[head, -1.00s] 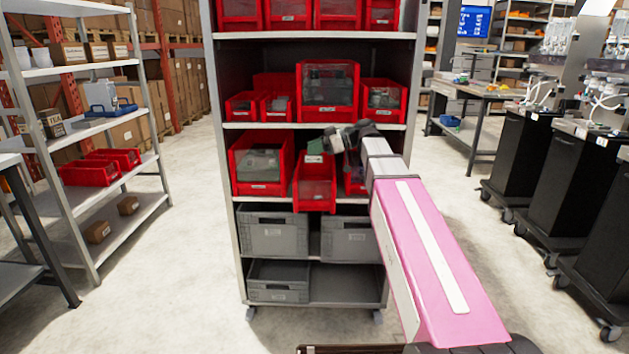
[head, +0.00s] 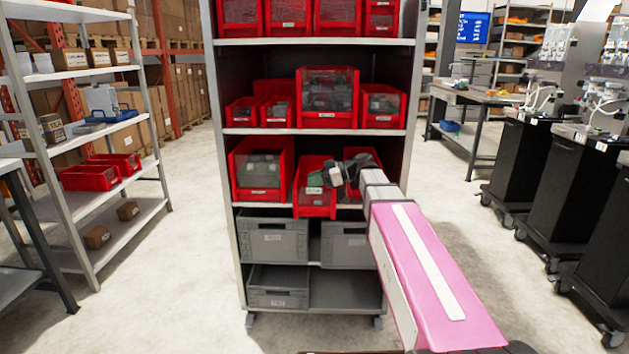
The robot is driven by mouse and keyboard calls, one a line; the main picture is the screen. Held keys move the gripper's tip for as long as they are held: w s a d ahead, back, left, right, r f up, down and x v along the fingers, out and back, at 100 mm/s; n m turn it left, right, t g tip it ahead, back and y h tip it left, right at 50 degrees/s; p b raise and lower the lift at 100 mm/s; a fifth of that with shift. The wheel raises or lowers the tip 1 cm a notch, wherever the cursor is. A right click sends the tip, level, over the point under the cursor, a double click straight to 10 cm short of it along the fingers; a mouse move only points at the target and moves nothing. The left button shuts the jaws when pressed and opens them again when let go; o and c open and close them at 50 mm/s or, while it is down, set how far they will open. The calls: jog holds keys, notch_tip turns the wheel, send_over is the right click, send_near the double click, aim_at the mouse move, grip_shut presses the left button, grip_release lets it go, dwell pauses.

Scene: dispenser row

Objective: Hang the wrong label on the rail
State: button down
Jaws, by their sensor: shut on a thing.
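My gripper (head: 326,177) is in front of the middle red bin on the shelf unit's lower bin row. It is shut on a small dark green piece (head: 315,179), which looks like the label. The piece is small and any print on it cannot be read. The middle red bin (head: 316,207) stands further forward than its neighbours and has a pale label on its front. The pale shelf edge (head: 262,205) runs below this row. I cannot tell which part is the rail, or whether the held piece touches the bin.
A left red bin (head: 262,193) stands beside it; my arm partly hides the right one (head: 362,158). More red bins (head: 328,115) sit above. Black carts (head: 527,160) stand at the right.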

jog(key=shift+f, duration=0.1)
jog(key=c, duration=1.1)
grip_release()
jog(key=shift+o, duration=0.2)
